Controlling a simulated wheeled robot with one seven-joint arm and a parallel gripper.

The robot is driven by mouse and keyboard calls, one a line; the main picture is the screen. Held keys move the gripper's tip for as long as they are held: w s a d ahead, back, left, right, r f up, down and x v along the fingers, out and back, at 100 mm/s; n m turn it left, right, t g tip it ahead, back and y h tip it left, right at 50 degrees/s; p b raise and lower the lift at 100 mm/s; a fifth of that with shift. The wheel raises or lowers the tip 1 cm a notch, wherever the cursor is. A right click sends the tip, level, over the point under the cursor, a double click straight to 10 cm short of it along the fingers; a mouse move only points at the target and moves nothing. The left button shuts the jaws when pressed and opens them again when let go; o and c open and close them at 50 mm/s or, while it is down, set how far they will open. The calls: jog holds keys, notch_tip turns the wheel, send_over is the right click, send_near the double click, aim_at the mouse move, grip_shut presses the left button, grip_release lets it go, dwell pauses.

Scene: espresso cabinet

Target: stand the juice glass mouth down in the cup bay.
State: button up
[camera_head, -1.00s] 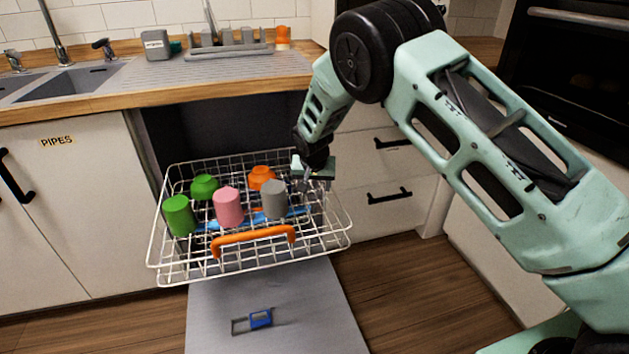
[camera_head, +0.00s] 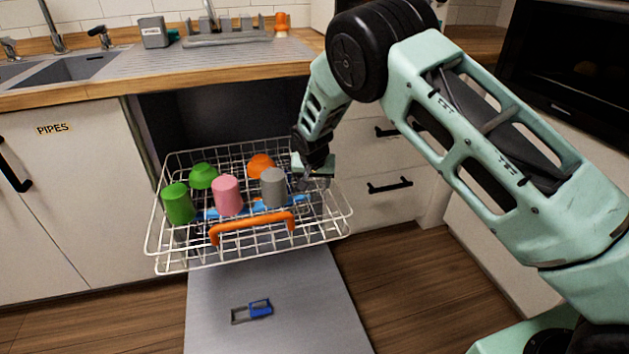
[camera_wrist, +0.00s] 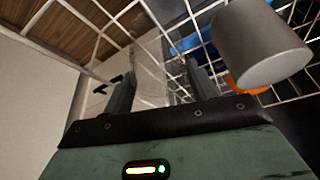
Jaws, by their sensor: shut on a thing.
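A clear, see-through glass (camera_wrist: 154,75) is between the fingers of my gripper (camera_wrist: 160,84) in the wrist view. My gripper is shut on it. In the head view my gripper (camera_head: 313,178) is at the right side of the white wire rack (camera_head: 165,250), just right of the grey cup (camera_head: 273,188). The glass is faint there, and I cannot tell which way its mouth points or whether it touches the wires. The grey cup also shows in the wrist view (camera_wrist: 258,45), right of my fingers and apart from them.
A pink cup (camera_head: 227,196), a green cup (camera_head: 178,203), a green bowl (camera_head: 203,176) and an orange bowl (camera_head: 261,166) sit in the rack. An orange handle (camera_head: 252,227) crosses its front. The open door (camera_head: 290,285) lies below, with a blue-grey clip (camera_head: 260,308).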

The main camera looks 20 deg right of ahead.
jog(key=shift+f, duration=0.15)
jog(key=o, duration=1.3)
jog(key=shift+c, duration=0.2)
jog(key=p+v, duration=0.2)
jog(key=v, duration=1.5)
jog(key=shift+r, duration=0.25)
